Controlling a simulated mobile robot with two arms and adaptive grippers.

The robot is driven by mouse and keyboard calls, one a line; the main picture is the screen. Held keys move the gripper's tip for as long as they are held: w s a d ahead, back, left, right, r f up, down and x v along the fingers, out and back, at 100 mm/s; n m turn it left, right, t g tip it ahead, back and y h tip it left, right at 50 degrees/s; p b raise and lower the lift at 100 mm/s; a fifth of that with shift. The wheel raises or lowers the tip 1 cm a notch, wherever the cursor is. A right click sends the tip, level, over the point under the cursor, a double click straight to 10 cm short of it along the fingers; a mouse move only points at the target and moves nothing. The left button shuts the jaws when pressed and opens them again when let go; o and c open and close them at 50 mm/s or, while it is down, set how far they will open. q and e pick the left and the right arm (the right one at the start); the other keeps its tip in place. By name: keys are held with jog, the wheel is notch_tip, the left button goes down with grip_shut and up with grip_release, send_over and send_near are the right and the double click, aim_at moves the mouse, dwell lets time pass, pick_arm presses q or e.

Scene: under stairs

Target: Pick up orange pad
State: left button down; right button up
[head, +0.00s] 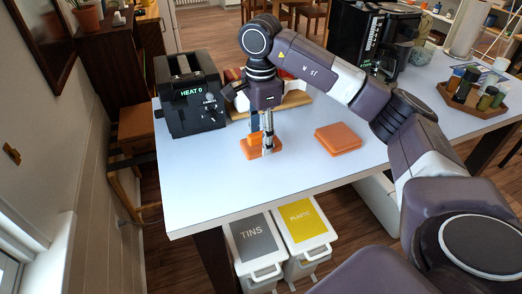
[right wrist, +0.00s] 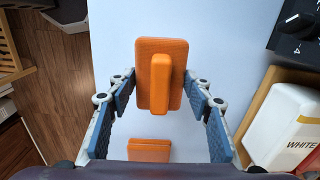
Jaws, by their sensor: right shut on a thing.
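My right gripper (head: 267,146) points down over the white table and is shut on an orange pad (head: 250,150). In the right wrist view this orange pad (right wrist: 146,75) has a raised bar along its top, and the fingers of the right gripper (right wrist: 160,88) are on either side of it. I cannot tell whether the pad touches the table. A second orange piece (head: 338,138), flat and layered, lies to the right on the table. It also shows in the right wrist view (right wrist: 149,150), low in the picture. My left gripper is not in view.
A black toaster (head: 189,95) stands left of the gripper. A wooden board (head: 290,100) lies behind it, and a black coffee machine (head: 372,40) stands at the back. A wooden tray (head: 474,102) of jars is at the right. The white tabletop (head: 220,185) is clear in front.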

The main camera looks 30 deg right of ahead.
aim_at(261, 133)
notch_tip(261, 133, up, 14)
jog(key=p, duration=0.2)
jog(key=shift+r+p, duration=0.25)
jog(key=shift+p, duration=0.05)
